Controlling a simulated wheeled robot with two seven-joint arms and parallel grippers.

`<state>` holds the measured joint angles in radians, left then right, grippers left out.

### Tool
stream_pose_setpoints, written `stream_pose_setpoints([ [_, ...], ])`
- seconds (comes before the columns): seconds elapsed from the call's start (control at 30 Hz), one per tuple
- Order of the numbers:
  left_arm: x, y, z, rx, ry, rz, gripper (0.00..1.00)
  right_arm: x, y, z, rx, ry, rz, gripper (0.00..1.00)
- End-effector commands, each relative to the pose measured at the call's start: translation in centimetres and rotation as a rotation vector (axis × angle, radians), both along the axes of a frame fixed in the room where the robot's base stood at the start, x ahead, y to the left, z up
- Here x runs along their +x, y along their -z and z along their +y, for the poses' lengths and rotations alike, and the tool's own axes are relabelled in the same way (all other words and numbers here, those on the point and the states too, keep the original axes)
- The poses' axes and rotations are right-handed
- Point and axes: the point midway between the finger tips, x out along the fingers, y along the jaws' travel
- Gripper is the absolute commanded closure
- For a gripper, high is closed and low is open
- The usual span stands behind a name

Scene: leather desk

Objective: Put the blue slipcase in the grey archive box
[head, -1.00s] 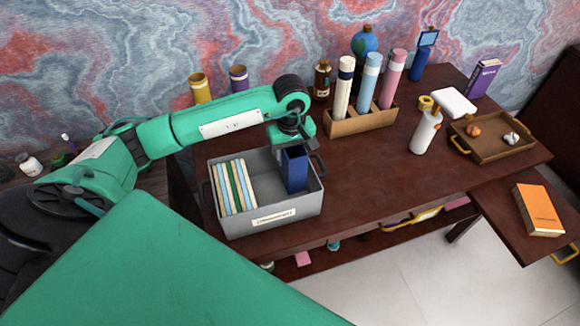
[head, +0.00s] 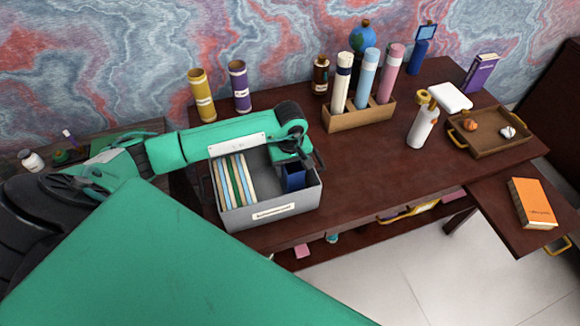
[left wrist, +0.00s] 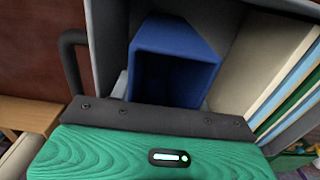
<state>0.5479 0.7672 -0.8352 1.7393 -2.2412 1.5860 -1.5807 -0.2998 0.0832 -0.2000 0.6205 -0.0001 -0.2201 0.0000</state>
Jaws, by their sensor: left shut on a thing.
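The blue slipcase (head: 293,177) is upright inside the grey archive box (head: 271,212), in its right part, and only its upper portion shows in the head view. The left wrist view shows the slipcase's open hollow side (left wrist: 172,62) between the box walls. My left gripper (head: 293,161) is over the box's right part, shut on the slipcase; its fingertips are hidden. Several upright folders (head: 233,182) in cream, blue and green stand in the box's left part, apart from the slipcase. My right gripper is not in view.
A wooden holder (head: 358,117) with several tubes stands behind the box to the right. A white bottle (head: 423,125) and a brown tray (head: 489,140) are further right. The desk right of the box is clear.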

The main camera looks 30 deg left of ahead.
Motion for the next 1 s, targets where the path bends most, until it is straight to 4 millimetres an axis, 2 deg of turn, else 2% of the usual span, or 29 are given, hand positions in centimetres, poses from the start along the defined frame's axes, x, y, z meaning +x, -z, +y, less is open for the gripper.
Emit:
stream_pose_setpoints([
  [0.03,0.0,0.1,0.0,0.000,0.000,0.000,0.49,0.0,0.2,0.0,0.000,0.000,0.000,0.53],
  [0.13,0.0,0.0,0.0,0.000,0.000,0.000,0.31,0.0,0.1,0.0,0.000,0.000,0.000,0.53],
  [0.53,0.0,-0.5,0.0,0.000,-0.001,0.000,0.31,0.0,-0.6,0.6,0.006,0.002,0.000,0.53],
  [0.57,0.1,-0.6,0.0,0.000,0.000,-0.004,0.31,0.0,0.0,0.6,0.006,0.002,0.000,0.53],
  [1.0,0.1,-9.2,0.0,0.000,0.000,-0.006,0.31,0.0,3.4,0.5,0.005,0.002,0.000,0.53],
])
